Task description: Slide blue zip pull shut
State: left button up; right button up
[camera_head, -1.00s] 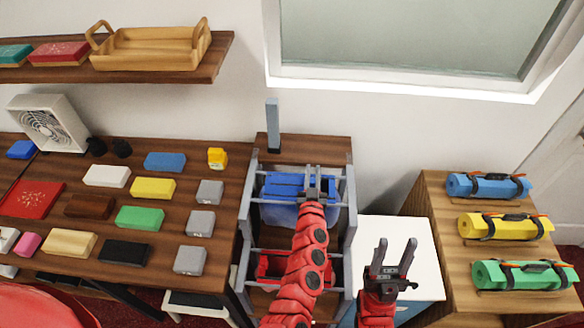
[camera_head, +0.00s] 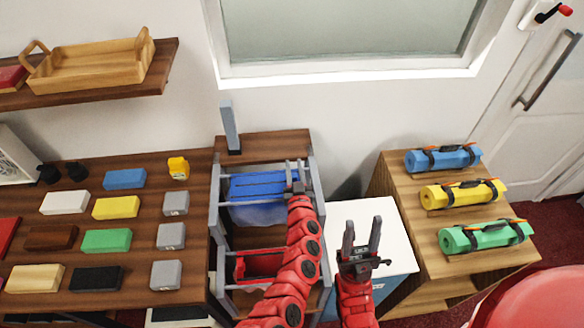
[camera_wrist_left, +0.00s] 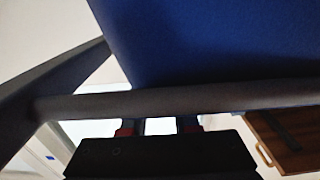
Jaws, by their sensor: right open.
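A blue bag (camera_head: 258,185) hangs in the upper part of a grey-framed rack, with a paler blue lower part. A zip pull cannot be made out at this size. My left gripper (camera_head: 295,172) is at the right end of the bag's top, its fingers pointing away from me. Whether it holds anything cannot be told. In the left wrist view a large dark blue surface (camera_wrist_left: 210,40) fills the top, and a dark bar (camera_wrist_left: 180,100) crosses in front of my fingers. My right gripper (camera_head: 361,238) is open and empty, over a white-topped box.
A red bin (camera_head: 262,264) is lower in the rack (camera_head: 214,205). The white-topped box (camera_head: 390,250) stands right of it. A wooden cabinet (camera_head: 408,208) holds blue, yellow and green rolls. A counter (camera_head: 145,235) with coloured blocks is at left.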

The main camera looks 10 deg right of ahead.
pick_arm(q)
jog(key=shift+o, duration=1.4)
jog(key=shift+d, duration=0.15)
jog(key=s+b, duration=0.4)
jog(key=s, duration=1.3)
jog(key=shift+s, duration=0.2)
